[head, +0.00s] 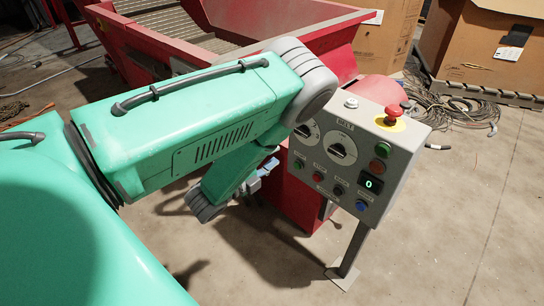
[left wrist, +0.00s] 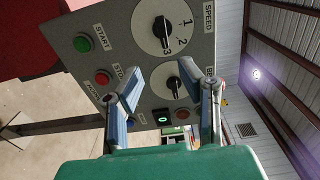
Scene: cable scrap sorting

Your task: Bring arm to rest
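My left arm (head: 190,125), green with dark grey joints, reaches in from the left and bends down in front of the control panel (head: 395,185). My left gripper (head: 266,172) is small and partly hidden behind the arm, just left of the panel. In the left wrist view its two fingers (left wrist: 168,80) stand apart with nothing between them, in front of the panel face. Whether they touch the panel I cannot tell. My right gripper is not in view.
A red machine hopper (head: 310,38) is behind. Cardboard boxes (head: 480,50) and cable coils (head: 455,105) lie back right. The floor at front right is clear.

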